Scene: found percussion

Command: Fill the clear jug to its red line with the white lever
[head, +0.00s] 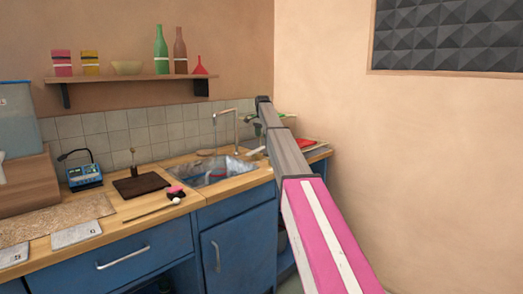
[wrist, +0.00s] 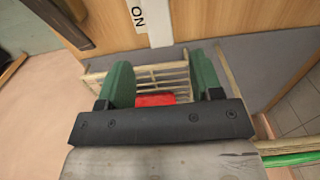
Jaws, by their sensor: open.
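My gripper (wrist: 161,68) is open in the wrist view, with its two green fingers wide apart and nothing held between them. A white strip marked "ON" (wrist: 139,15) stands on a wooden surface just beyond the fingertips; I cannot tell whether it is the lever or its label. In the head view my arm reaches over the right end of the counter, and the gripper is mostly hidden behind it. A pale bar (head: 254,151) shows beside the arm, possibly the white lever. The sink (head: 238,180) holds something shiny; I cannot make out the clear jug or its red line.
A tap (head: 235,114) rises behind the sink. In the wrist view a pale slatted rack (wrist: 165,74) and a red item (wrist: 155,99) lie below the fingers. A dark board (head: 141,185) and a blue device (head: 84,176) stand on the counter's left. A wall closes the right side.

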